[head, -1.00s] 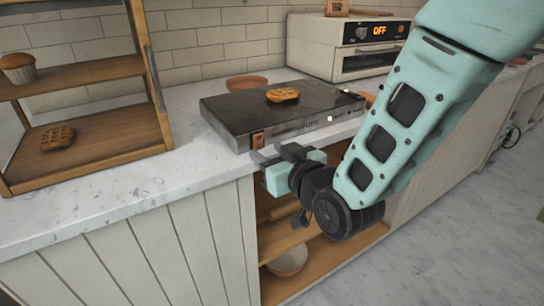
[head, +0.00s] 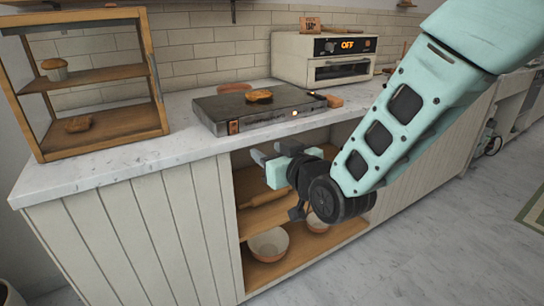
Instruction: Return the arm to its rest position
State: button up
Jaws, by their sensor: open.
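My gripper (head: 264,157) is in the head view, in front of the counter and below the edge of its top. Its fingers point left, stand apart and hold nothing. My teal arm comes down to it from the upper right. A black hot plate (head: 262,109) lies on the counter above and behind the gripper, with a brown waffle-like pastry (head: 259,96) on it. The gripper looks clear of both.
The white counter (head: 110,156) has an open shelf (head: 258,216) under it with bowls (head: 268,245) and a rolling pin, close behind my gripper. A wooden rack (head: 100,142) with pastries stands left, an oven (head: 320,60) right. The floor (head: 440,240) at right is clear.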

jog(key=shift+s, duration=0.15)
jog(key=s+d+f+g+h, duration=0.2)
jog(key=s+d+g+h, duration=0.15)
jog(key=s+d, duration=0.45)
jog(key=s+d+f+g+h, duration=0.15)
jog(key=s+d+g, duration=0.3)
jog(key=s, duration=0.65)
jog(key=s+d+f+g+h, duration=0.1)
jog(key=s+d+g+h, duration=0.3)
jog(key=s, duration=0.6)
notch_tip(320, 180, up, 13)
jog(key=d+g+p, duration=0.1)
jog(key=p, duration=1.2)
jog(key=shift+s+d+f+n, duration=0.2)
jog(key=shift+s+d+n, duration=0.1)
jog(key=shift+s, duration=0.1)
